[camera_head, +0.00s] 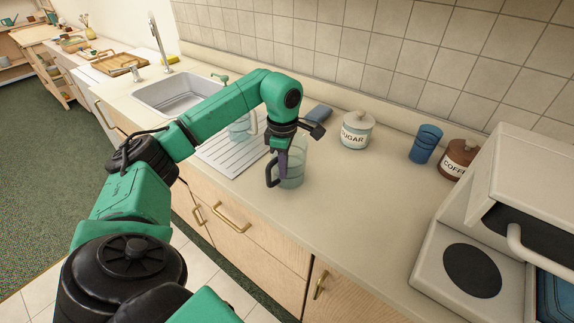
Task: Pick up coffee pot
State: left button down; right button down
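A clear glass coffee pot (294,172) stands upright on the counter right of the drainboard. Its dark handle (270,172) is on the left side. My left gripper (282,168) points down at the pot, its fingers overlapping the pot's left part beside the handle. The wrist hides the pot's top. I cannot tell whether the fingers touch the pot or are closed. My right gripper is not in view.
A sugar jar (356,132), blue cup (425,144) and brown coffee jar (457,158) stand along the wall. A white appliance (455,255) occupies the right. Another clear vessel (240,127) is behind my arm near the sink (180,94). The counter's front middle is clear.

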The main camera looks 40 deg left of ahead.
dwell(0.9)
pick_arm(q)
jog(key=shift+r, duration=0.3)
notch_tip(320, 180, up, 19)
jog(key=p, duration=0.7)
jog(key=shift+r, duration=0.2)
jog(key=shift+w, duration=0.1)
